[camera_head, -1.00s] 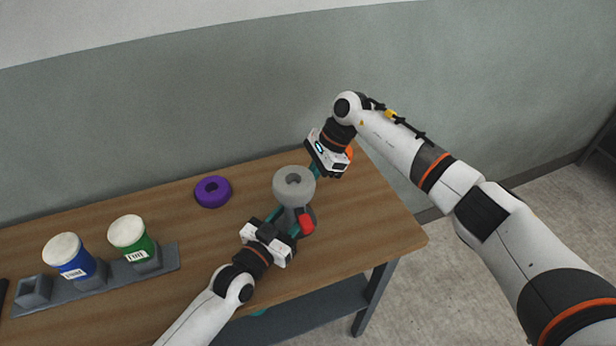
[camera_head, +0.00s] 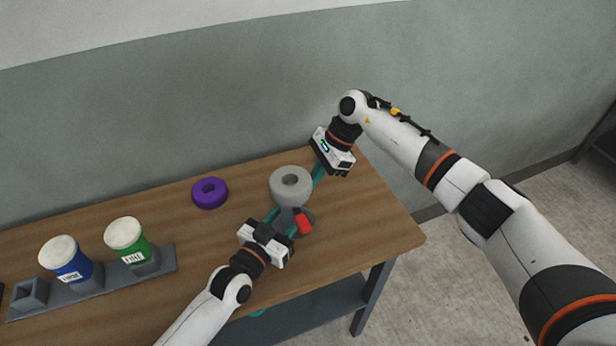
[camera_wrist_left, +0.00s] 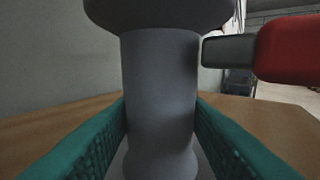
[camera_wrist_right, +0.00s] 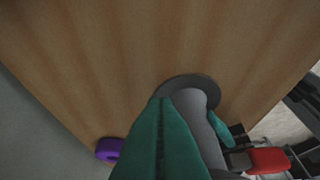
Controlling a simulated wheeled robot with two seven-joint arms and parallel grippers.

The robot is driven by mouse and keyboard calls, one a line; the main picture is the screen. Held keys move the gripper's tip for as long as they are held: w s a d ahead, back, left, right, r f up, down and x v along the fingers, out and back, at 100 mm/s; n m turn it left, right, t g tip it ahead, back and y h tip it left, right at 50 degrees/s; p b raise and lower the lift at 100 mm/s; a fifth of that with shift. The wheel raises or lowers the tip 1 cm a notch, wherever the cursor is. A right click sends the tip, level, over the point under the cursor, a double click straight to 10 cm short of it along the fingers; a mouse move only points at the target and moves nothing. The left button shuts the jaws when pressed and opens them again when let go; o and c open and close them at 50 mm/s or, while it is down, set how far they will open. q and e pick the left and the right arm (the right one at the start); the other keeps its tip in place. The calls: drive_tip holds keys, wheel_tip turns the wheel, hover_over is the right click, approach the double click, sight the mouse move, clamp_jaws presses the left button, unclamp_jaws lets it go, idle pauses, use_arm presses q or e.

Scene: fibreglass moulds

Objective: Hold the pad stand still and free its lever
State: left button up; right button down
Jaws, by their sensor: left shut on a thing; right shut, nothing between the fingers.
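The pad stand is a grey post with a round grey pad (camera_head: 291,190) on top; its dark round base (camera_wrist_right: 188,80) is on the table. A short grey lever with a red handle (camera_head: 303,224) sticks out from the post and also shows in the left wrist view (camera_wrist_left: 290,48). My left gripper (camera_head: 280,222) is shut around the upright post (camera_wrist_left: 160,90), one teal finger on each side. My right gripper (camera_head: 317,176) is shut and empty, pointing down beside the pad's far right side. In the right wrist view its teal fingers hide part of the stand.
A purple ring (camera_head: 210,192) lies on the wooden table (camera_head: 340,240) behind and left of the stand. A blue jar (camera_head: 70,268) and a green jar (camera_head: 132,250) stand in a grey rack (camera_head: 100,280) at left. The table's right end is clear.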

drive_tip(key=shift+d, duration=1.85)
